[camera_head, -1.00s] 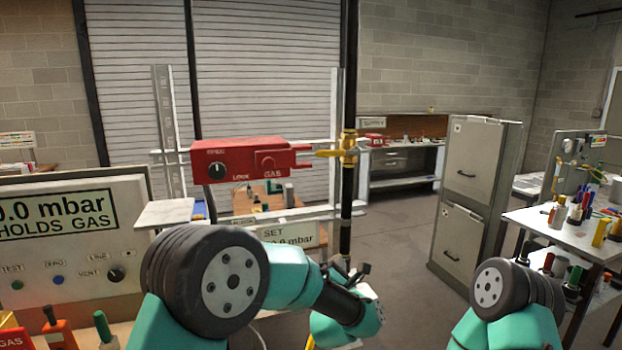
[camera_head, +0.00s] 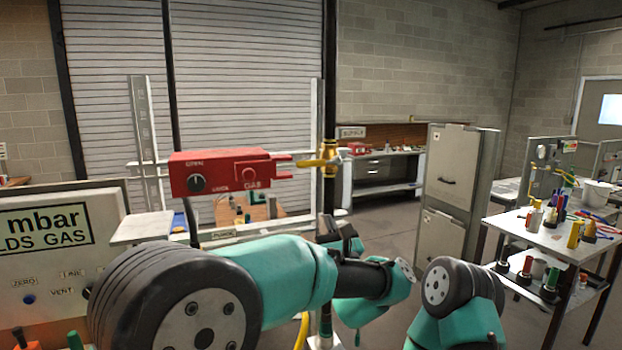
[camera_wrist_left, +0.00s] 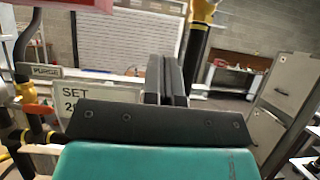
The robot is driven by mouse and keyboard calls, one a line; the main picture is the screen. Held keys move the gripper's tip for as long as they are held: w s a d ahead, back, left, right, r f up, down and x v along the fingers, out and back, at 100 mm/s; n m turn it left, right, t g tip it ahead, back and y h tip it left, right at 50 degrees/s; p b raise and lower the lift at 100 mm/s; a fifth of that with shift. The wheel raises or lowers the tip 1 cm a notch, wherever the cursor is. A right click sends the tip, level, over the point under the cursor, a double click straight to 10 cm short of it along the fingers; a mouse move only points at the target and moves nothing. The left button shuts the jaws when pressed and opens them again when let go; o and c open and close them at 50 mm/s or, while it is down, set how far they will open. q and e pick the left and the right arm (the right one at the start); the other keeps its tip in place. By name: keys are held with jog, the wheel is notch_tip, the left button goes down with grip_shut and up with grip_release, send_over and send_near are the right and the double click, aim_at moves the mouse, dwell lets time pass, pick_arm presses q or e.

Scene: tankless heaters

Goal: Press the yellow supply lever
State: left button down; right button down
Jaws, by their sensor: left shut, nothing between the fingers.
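The yellow supply lever (camera_head: 308,163) sticks out to the left from a brass-yellow valve on the upright black pipe (camera_head: 329,100). It is level with the red gas box (camera_head: 230,172), just right of that box. In the left wrist view, part of the yellow valve (camera_wrist_left: 203,12) shows at the top edge, cut off by the frame. My left gripper (camera_head: 337,226) is below the lever, in front of the pipe, and apart from the lever. Its black fingers (camera_wrist_left: 167,78) are together and empty in the left wrist view. My right gripper is out of view.
A grey panel with a mbar display (camera_head: 45,228) stands at the left. A SET sign (camera_wrist_left: 85,95) and a PURGE label (camera_wrist_left: 46,71) show in the left wrist view. A filing cabinet (camera_head: 455,190) and a cluttered cart (camera_head: 550,230) stand at the right.

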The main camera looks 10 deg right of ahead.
aim_at(320, 162)
pick_arm(q)
jog(key=s+r+x, duration=0.1)
jog(key=r+x, duration=0.1)
jog(key=x, duration=1)
jog(key=shift+r, duration=0.35)
